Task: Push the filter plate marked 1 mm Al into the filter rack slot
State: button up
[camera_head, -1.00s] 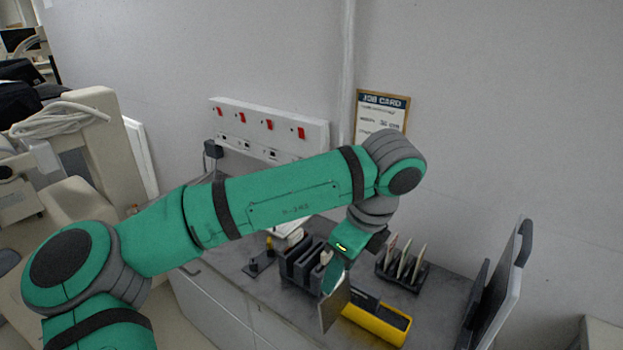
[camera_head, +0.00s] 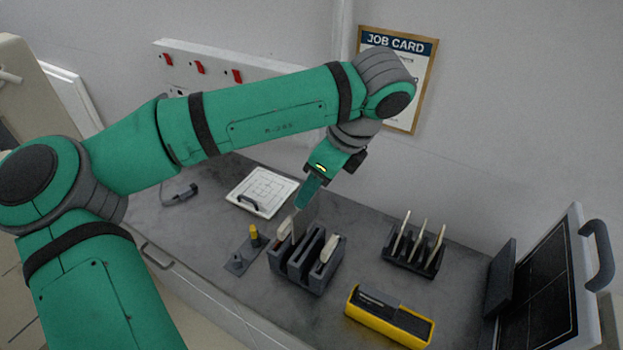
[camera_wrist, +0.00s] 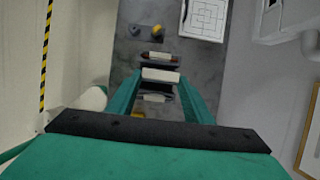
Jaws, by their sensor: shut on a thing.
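My gripper (camera_head: 308,190) is shut on a thin grey filter plate (camera_head: 306,214) and points down over the dark filter rack (camera_head: 300,280). In the wrist view the plate's cream top edge (camera_wrist: 160,76) lies between the two fingertips (camera_wrist: 160,82). The plate stands about upright at the back left of the rack. Its lower edge is hidden, so I cannot tell whether it is in a slot. A cream-topped plate (camera_head: 284,228) sits at the rack's left end and another (camera_head: 327,250) at its right. No thickness marking is readable.
A second dark rack (camera_head: 425,268) with three pale plates (camera_head: 421,240) stands right. A yellow-and-black box (camera_head: 390,318) lies in front. A small stand with a yellow knob (camera_head: 254,235) is left of the filter rack, a white gridded panel (camera_head: 262,190) behind. A dark panel (camera_head: 545,300) stands far right.

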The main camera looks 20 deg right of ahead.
aim_at(307, 214)
jog(key=shift+r, duration=0.1)
jog(key=shift+f, duration=2.85)
notch_tip(307, 214, down, 10)
jog(key=shift+r, duration=0.25)
dwell(3.8)
jog(key=o, duration=1.2)
